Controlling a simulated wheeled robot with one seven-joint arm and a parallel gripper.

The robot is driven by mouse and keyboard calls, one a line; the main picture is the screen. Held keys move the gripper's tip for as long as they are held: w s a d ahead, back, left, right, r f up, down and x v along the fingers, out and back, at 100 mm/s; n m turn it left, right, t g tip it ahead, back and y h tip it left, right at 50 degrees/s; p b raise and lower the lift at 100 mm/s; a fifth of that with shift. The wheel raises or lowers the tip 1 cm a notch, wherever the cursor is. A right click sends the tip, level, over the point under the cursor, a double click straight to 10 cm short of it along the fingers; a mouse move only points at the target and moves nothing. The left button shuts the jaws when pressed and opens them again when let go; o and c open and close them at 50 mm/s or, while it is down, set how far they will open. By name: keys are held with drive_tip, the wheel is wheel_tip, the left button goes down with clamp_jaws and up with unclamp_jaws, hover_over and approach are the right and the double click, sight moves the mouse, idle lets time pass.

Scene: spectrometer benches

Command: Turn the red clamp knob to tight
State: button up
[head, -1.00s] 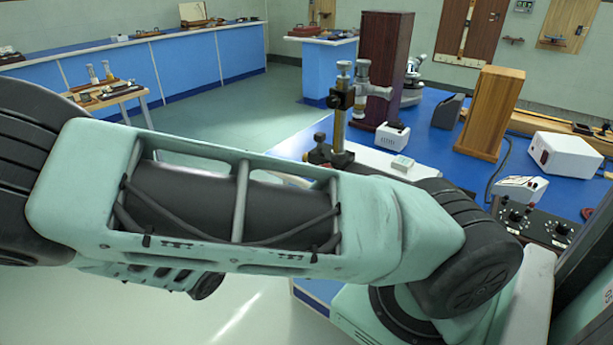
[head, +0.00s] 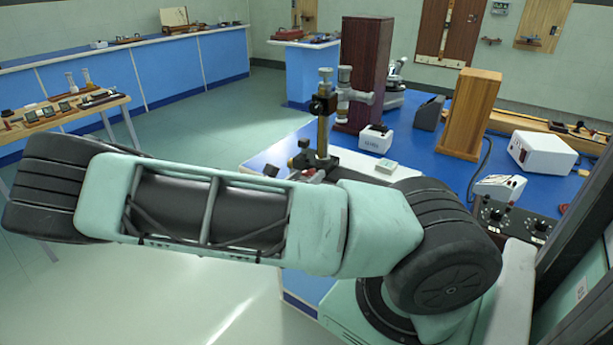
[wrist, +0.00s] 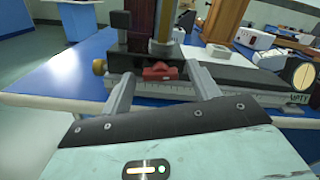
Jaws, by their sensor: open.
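The red clamp knob (wrist: 160,70) shows in the wrist view, on the front of a dark stand base below two upright posts. It has a flat winged shape and lies roughly level. My gripper (wrist: 162,80) is open, with one finger on each side of the knob in the picture. I see no contact, and the distance to the knob is hard to judge. In the head view the stand (head: 323,125) rises behind my arm; the gripper is hidden there.
A brass knob (wrist: 98,66) sticks out left of the base. A dark rail with a round pale dial (wrist: 302,73) extends right. On the blue bench, a white box (head: 376,139), a wooden block (head: 470,115) and a dark red cabinet (head: 364,75) stand beyond the stand.

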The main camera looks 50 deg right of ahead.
drive_tip(key=shift+d, duration=0.4)
drive_tip(key=c, duration=1)
drive_tip(key=shift+r+m+p, duration=0.25)
drive_tip(key=shift+m+p, duration=0.25)
drive_tip(key=shift+p, duration=0.35)
drive_tip(key=shift+f+m+p, duration=0.25)
drive_tip(key=shift+m+p, duration=0.1)
drive_tip(key=shift+m, duration=0.15)
drive_tip(key=o, duration=1)
